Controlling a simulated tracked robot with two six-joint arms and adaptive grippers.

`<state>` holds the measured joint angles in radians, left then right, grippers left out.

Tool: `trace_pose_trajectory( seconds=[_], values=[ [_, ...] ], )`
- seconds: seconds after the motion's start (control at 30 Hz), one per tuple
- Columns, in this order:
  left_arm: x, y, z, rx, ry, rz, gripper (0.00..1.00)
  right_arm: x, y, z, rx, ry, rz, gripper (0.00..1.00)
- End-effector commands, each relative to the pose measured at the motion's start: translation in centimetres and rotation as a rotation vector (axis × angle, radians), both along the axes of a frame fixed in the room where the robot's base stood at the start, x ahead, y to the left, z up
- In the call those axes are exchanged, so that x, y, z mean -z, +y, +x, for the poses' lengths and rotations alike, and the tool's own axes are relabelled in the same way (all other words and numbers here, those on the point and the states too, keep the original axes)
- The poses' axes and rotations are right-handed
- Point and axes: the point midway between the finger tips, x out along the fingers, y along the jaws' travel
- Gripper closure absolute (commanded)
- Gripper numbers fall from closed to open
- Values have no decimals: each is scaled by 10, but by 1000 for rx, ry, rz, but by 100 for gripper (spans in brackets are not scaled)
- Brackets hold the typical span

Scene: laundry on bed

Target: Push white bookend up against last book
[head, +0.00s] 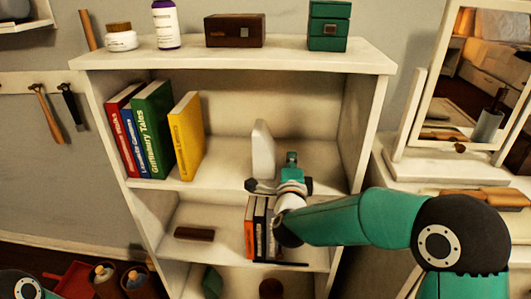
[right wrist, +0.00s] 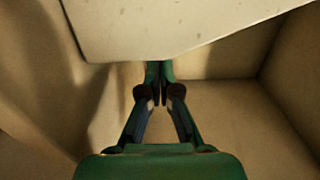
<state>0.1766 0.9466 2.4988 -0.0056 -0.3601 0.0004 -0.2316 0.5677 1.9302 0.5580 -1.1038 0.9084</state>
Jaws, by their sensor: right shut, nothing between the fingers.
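The white bookend (head: 263,150) stands upright on the middle shelf, right of the row of books. The last book in the row, a yellow one (head: 188,135), leans slightly, with a clear gap between it and the bookend. My right gripper (head: 290,165) is just right of the bookend, reaching into the shelf. In the right wrist view its fingers (right wrist: 159,75) are shut and empty. My left gripper is out of view.
Red, blue and green books (head: 150,130) stand left of the yellow one. The bookcase (head: 345,62) has a side wall right of my gripper. Below are dark books (head: 260,228) and a brown block (head: 194,234).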

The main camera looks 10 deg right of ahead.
Motion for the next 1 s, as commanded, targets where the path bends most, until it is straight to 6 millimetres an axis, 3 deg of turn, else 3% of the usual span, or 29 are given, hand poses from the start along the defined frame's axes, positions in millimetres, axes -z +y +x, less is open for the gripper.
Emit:
trace_pose_trajectory(
  seconds=[0.43,1.0],
  values=[
    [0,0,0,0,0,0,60,0,1,0,0,0,0,100],
    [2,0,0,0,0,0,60,0,17,5,0,-1,0,100]
  ],
)
